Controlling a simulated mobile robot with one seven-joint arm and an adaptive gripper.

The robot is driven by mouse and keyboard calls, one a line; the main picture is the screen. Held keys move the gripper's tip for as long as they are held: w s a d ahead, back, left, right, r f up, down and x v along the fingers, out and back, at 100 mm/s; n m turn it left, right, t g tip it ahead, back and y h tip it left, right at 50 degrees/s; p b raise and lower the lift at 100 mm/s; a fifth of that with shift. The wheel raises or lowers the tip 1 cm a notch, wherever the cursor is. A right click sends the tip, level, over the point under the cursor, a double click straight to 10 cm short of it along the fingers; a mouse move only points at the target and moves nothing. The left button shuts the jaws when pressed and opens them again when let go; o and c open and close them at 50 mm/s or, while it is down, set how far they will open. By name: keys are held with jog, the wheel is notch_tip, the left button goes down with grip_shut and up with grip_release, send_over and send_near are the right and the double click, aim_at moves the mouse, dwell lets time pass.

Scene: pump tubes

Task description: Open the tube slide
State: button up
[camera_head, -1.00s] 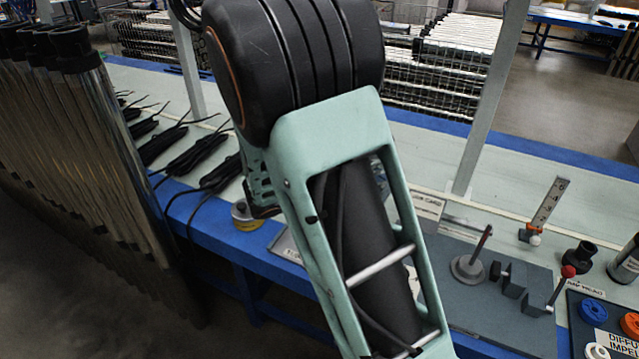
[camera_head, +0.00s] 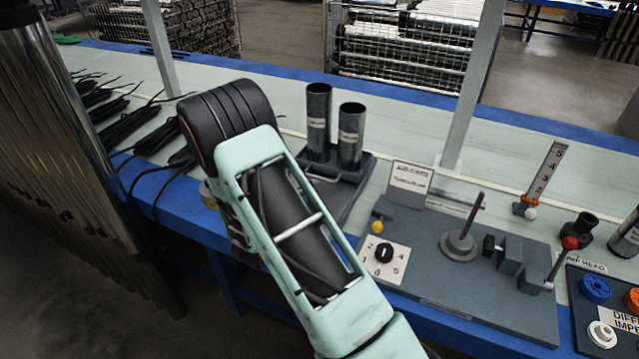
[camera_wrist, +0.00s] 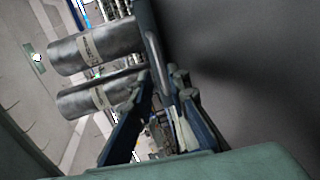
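Two upright dark metal tubes (camera_head: 318,128) and (camera_head: 351,140) stand on a dark base (camera_head: 358,195) on the bench. In the wrist view two labelled tubes (camera_wrist: 88,48) and (camera_wrist: 98,96) lie across the left side of the picture. A thin metal bar (camera_wrist: 155,60), perhaps a handle, runs along a dark edge towards my fingertips. My gripper (camera_wrist: 165,82) has its dark blue fingers at this bar. I cannot tell whether they touch it or are closed on it. In the head view my arm hides the gripper and part of the base. I cannot make out the slide clearly.
A grey fixture plate with a dial (camera_head: 384,253), a rod on a round foot (camera_head: 460,240) and small blocks is right of the tubes. Black cables (camera_head: 130,122) lie on the left of the bench. Tall metal tubes (camera_head: 60,140) stand at the far left. A post (camera_head: 468,90) rises behind.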

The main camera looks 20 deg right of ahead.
aim_at(321, 179)
jog(key=x, duration=0.6)
jog(key=shift+b, duration=0.4)
jog(key=shift+c, duration=0.5)
grip_shut()
